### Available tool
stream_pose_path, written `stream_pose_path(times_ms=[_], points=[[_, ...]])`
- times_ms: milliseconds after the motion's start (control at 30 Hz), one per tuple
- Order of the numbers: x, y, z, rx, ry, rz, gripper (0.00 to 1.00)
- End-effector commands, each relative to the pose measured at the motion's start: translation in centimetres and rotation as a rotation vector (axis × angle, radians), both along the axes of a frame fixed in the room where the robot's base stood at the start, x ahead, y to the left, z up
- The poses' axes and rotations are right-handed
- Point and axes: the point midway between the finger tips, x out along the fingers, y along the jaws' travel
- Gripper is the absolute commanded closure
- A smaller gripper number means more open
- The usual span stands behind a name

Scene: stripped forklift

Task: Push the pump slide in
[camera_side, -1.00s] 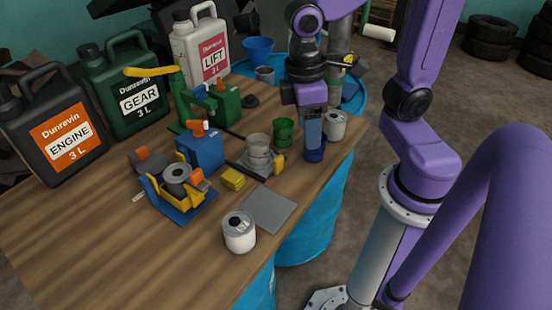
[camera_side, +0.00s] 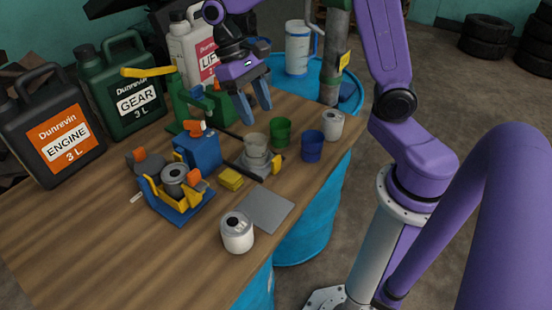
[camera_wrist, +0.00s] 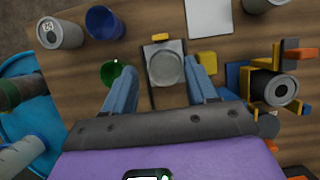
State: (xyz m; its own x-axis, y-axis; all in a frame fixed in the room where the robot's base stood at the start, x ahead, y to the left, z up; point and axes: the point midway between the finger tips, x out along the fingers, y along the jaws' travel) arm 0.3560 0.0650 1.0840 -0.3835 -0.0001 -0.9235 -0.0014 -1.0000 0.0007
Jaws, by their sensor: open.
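A grey slide plate (camera_side: 247,168) with a yellow end tab (camera_side: 278,163) lies on the table, and a grey metal cup (camera_side: 255,147) stands on it. A dark rail runs from it toward the green pump stand (camera_side: 185,105) with a yellow handle (camera_side: 150,71). In the wrist view the slide's yellow tab (camera_wrist: 160,37) lies beyond the cup (camera_wrist: 166,69). My gripper (camera_side: 254,115) is open and empty, pointing down above the table behind the cup. In the wrist view its fingers appear on either side of the cup; contact is not visible.
A green cup (camera_side: 281,131), a blue cup (camera_side: 312,146) and a white can (camera_side: 333,125) stand right of the slide. A blue box (camera_side: 199,149) and a yellow block (camera_side: 231,179) are left. A grey sheet (camera_side: 264,208) lies flat in front, beside another can (camera_side: 237,232).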

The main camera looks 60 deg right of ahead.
Motion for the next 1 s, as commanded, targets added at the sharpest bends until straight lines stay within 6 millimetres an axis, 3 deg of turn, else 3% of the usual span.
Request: stream_pose_path(times_ms=[600, 800, 1000], points=[[-4.5, -0.1, -10.5, -0.001, 0.004, 0.002, 0.43], [-5.3, 0.0, -12.5, -0.001, 0.002, 0.001, 0.43], [-5.5, 0.0, -13.1, 0.0, -0.001, 0.001, 0.43]])
